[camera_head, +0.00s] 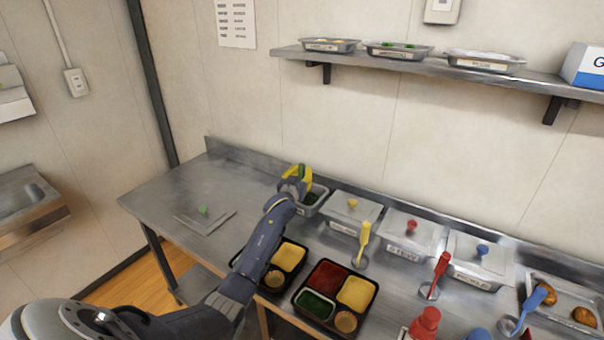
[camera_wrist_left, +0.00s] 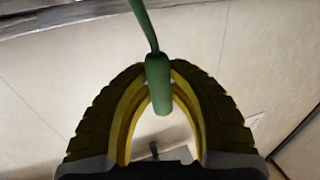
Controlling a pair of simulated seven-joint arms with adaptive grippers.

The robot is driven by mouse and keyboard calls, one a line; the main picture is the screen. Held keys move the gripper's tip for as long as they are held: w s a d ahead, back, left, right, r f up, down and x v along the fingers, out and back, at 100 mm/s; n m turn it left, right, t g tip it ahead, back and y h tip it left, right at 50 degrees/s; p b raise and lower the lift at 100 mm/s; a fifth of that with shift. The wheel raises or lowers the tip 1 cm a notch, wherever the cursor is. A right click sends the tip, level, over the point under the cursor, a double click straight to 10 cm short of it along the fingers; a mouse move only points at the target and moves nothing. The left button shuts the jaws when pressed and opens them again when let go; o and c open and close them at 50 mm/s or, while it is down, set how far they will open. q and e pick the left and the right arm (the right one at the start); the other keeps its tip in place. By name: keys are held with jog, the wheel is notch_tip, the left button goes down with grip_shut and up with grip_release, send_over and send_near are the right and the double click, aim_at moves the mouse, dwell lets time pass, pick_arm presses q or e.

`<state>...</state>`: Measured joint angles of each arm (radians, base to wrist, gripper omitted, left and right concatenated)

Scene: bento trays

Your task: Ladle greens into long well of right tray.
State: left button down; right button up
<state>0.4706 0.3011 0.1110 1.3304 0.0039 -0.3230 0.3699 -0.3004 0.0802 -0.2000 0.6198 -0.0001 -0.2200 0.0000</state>
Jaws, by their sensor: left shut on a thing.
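My left gripper (camera_head: 297,174) has yellow fingers and is shut on the green handle of a ladle (camera_wrist_left: 158,85). It is above the open steel container of greens (camera_head: 320,207) near the back of the counter. The ladle's bowl is hidden in both views. The right tray (camera_head: 327,326) is black, with a red section, a yellow section, a dark green one at the front left and a small tan cup. The left tray (camera_head: 291,283) shows a yellow section and a tan cup; my left arm covers part of it. My right gripper is not in view.
A flat lid with a green knob (camera_head: 204,211) lies on the counter at the left. Lidded containers with yellow (camera_head: 352,204), red (camera_head: 411,225) and blue (camera_head: 482,250) knobs stand along the back. Yellow, red and blue ladles stand before them. A wall shelf (camera_head: 540,82) hangs above.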

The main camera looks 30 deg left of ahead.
pick_arm(q)
jog(key=shift+r, duration=5)
